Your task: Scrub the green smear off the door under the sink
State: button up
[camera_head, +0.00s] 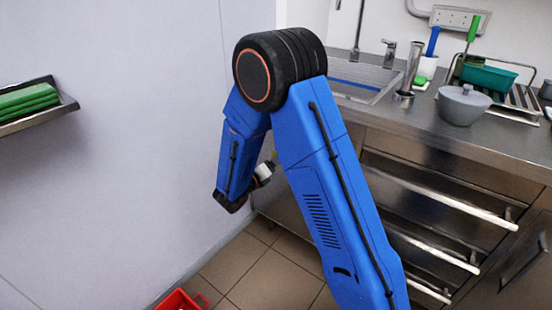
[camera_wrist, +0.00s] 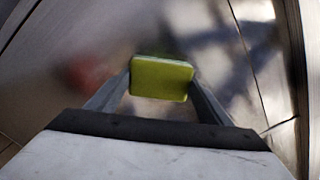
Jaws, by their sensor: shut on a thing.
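My gripper (camera_wrist: 161,82) is shut on a yellow-green sponge (camera_wrist: 162,70), seen in the wrist view between its two fingers. Behind the sponge is a brushed metal door (camera_wrist: 62,52). I cannot tell whether the sponge touches it. No green smear shows in either view; the sponge covers part of the door. In the head view the door under the sink (camera_head: 283,203) is mostly hidden behind my blue arm. The sink (camera_head: 360,80) is set into the counter above it.
Drawers with long bar handles (camera_head: 440,200) stand right of the door. A wall (camera_head: 110,150) is close on the left, with a shelf (camera_head: 70,103) holding green cloths. A red container (camera_head: 178,301) is on the tiled floor. The counter holds a grey lidded pot (camera_head: 463,106).

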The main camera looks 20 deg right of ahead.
jog(key=s+d, duration=0.4)
jog(key=s, duration=0.1)
jog(key=shift+s+d, duration=0.15)
jog(key=shift+s, duration=0.05)
dwell(0.5)
jog(key=shift+w, duration=0.15)
jog(key=w+a, duration=0.2)
jog(key=w, duration=0.1)
jog(key=w+a, duration=0.2)
jog(key=w, duration=0.1)
jog(key=w+a, duration=0.2)
jog(key=a, duration=0.1)
jog(key=shift+w+r, duration=0.1)
jog(key=shift+w, duration=0.3)
dwell(0.9)
jog(key=shift+s+d, duration=0.1)
jog(key=shift+d, duration=0.05)
jog(key=s+d, duration=0.6)
jog(key=s, duration=0.3)
jog(key=shift+d, duration=0.3)
dwell(0.9)
